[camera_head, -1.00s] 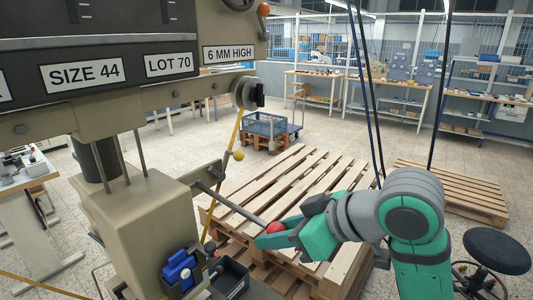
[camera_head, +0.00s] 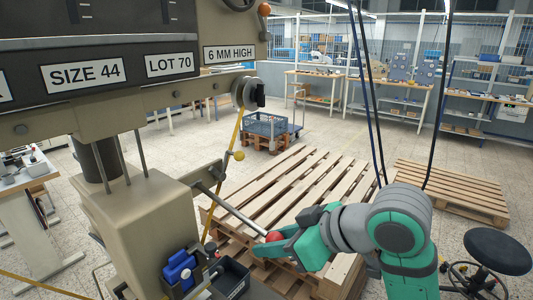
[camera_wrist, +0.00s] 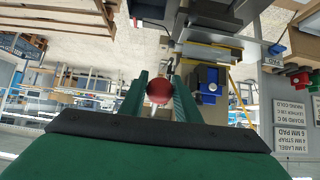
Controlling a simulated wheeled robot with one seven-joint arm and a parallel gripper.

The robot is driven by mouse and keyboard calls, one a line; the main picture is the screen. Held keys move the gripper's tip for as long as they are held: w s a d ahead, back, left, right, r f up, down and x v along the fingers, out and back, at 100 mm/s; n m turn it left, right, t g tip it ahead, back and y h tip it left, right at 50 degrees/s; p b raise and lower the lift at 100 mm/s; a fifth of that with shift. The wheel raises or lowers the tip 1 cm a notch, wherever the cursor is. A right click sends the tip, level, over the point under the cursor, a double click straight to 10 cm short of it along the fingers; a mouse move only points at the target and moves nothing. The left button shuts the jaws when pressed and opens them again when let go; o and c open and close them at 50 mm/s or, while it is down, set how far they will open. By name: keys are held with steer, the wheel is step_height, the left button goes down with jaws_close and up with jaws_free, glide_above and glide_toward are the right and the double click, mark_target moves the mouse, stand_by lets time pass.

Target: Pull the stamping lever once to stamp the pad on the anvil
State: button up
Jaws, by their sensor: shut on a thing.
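The stamping lever (camera_head: 238,213) is a thin grey rod that slopes down to the right from a bracket on the beige press (camera_head: 140,225). It ends in a red ball knob (camera_head: 274,237). My gripper (camera_head: 266,246) is shut on this knob in the head view. In the wrist view the red knob (camera_wrist: 159,92) sits between my two green fingers. I cannot make out the anvil or the pad in either view.
A blue part (camera_head: 180,269) and a black bin (camera_head: 233,278) are beside the press base. A wooden pallet (camera_head: 290,190) lies on the floor behind the lever. Dark cables (camera_head: 366,95) hang at right, and a black stool (camera_head: 497,250) stands at far right.

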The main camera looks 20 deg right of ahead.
steer(key=shift+a+r, duration=0.1)
steer(key=shift+s+d+r, duration=0.15)
steer(key=shift+r, duration=0.6)
steer(key=shift+s+d+r, duration=0.1)
steer(key=shift+d+r, duration=0.1)
steer(key=shift+r, duration=0.55)
steer(key=shift+s+d+r, duration=0.15)
steer(key=shift+r, duration=0.6)
steer(key=shift+a+r, duration=0.1)
steer(key=shift+r, duration=1.45)
steer(key=w+a+r, duration=0.1)
steer(key=w+r, duration=0.1)
steer(key=r, duration=0.3)
steer(key=w+a+r, duration=0.1)
steer(key=r, duration=0.5)
steer(key=shift+w+a+r, duration=0.3)
steer(key=shift+w+a, duration=0.05)
steer(key=o, duration=1.3)
steer(key=shift+f, duration=0.1)
step_height(320, 180, up, 7)
glide_above(278, 235)
steer(key=s+d, duration=0.2)
steer(key=s, duration=0.1)
steer(key=shift+d+f, duration=0.1)
